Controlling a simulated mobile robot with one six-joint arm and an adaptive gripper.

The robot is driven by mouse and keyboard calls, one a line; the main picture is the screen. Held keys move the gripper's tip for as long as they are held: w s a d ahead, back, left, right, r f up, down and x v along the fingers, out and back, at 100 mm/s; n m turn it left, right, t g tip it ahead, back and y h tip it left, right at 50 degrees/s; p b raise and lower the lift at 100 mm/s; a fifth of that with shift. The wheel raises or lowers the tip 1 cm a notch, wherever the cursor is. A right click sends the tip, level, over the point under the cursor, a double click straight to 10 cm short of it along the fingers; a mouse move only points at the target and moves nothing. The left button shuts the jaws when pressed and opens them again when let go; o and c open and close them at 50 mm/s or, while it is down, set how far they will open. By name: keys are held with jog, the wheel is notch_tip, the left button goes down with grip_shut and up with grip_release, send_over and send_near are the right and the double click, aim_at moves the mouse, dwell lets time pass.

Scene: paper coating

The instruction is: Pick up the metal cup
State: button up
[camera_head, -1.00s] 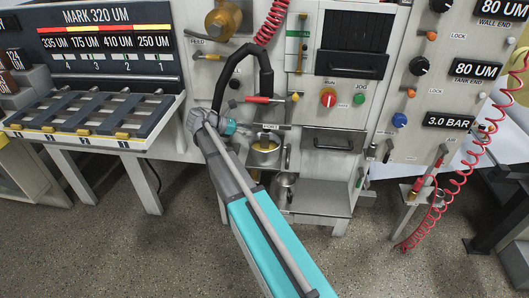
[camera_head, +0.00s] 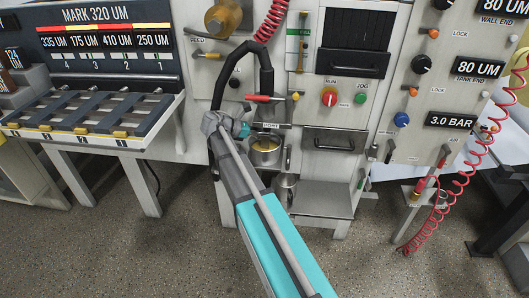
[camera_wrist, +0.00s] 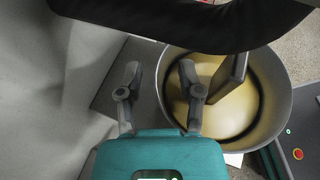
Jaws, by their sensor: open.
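A wide metal vessel (camera_wrist: 275,125) with yellow contents fills the right of the wrist view and looks like this pot. I cannot be sure which vessel the task means. My gripper (camera_wrist: 158,72) is open, with nothing between its fingers. Its right finger overlaps the vessel's left rim in the picture; contact cannot be told. In the head view the fingertips are not clear.
A thick black hose (camera_head: 265,60) loops over my gripper and crosses the top of the wrist view (camera_wrist: 180,28). A dark bar (camera_wrist: 229,76) reaches into the vessel. The lower shelf (camera_head: 322,203) is bare at right. A slotted rack (camera_head: 85,113) stands left.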

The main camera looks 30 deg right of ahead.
jog(key=shift+c, duration=0.3)
grip_shut()
jog(key=shift+r, duration=0.2)
dwell(0.4)
jog(key=shift+r+p, duration=1.75)
jog(key=shift+p, duration=0.2)
jog(key=s+a, duration=1)
jog(key=s, duration=0.5)
jog(key=shift+f, duration=0.2)
